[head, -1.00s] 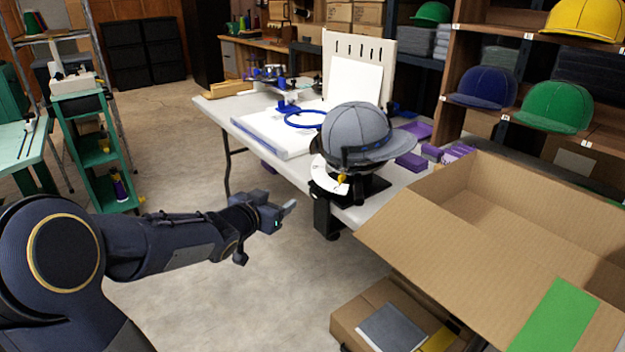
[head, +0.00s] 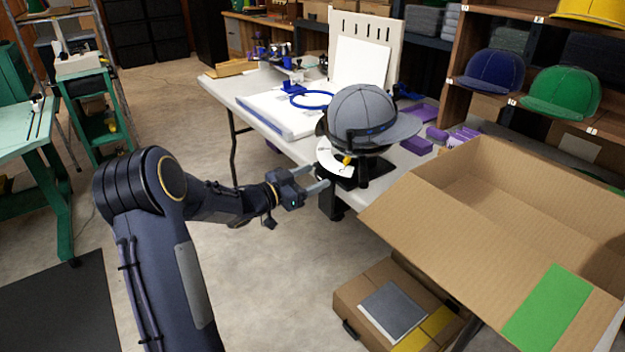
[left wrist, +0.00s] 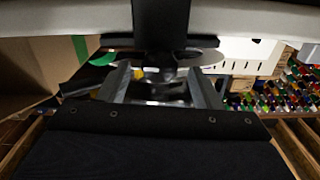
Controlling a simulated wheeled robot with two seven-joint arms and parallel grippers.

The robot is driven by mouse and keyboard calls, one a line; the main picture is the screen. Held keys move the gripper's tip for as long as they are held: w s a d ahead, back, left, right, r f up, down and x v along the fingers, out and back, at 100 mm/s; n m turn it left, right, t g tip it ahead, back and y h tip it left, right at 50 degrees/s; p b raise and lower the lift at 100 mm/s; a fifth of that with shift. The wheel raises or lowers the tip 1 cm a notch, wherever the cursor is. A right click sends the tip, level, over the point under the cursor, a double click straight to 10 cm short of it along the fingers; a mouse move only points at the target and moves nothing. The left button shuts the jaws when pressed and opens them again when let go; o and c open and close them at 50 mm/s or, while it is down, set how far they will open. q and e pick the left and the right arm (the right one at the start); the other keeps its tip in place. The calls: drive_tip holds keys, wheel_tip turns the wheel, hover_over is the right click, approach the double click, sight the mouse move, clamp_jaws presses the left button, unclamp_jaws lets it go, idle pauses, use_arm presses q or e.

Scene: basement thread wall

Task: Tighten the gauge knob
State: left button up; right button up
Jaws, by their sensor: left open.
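A grey cap (head: 364,117) sits on a black cap-holding device at the near edge of the white table (head: 262,118). Below its brim is a white curved gauge plate (head: 332,156) with a small yellow knob (head: 347,160) at its right. My left gripper (head: 321,177) is open and empty, just left of and below the gauge, its fingers pointing right toward it; it appears apart from the knob. In the left wrist view the spread fingers (left wrist: 163,88) show with dark hardware beyond them; I cannot make out the knob there for certain. My right gripper is out of view.
A big open cardboard box (head: 480,215) stands right of the device, close to it. A smaller box (head: 395,310) lies on the floor below. Purple blocks (head: 418,144) and a blue ring (head: 312,99) lie on the table.

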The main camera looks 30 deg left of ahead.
use_arm(q)
drive_tip(key=shift+w+d, duration=0.1)
drive_tip(key=shift+w, duration=0.15)
drive_tip(key=c, duration=1)
